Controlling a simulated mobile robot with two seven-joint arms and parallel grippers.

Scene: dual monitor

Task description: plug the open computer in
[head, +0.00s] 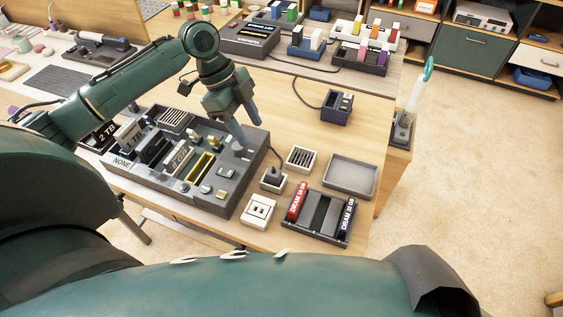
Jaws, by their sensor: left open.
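The open computer (228,196) is a dark, shallow case on the wooden table. A white socket block (258,210) with dark slots sits in front of the holder. My left gripper (247,137) is open, pointing down over the case's back right corner, with nothing seen between its fingers. My right gripper is not in view.
A white vented block (300,159), an empty grey tray (350,176) and a tray with red and black DRAM sticks (321,216) stand to the right. A dark blue box (337,107) with a cord is behind. The table's right edge is close by.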

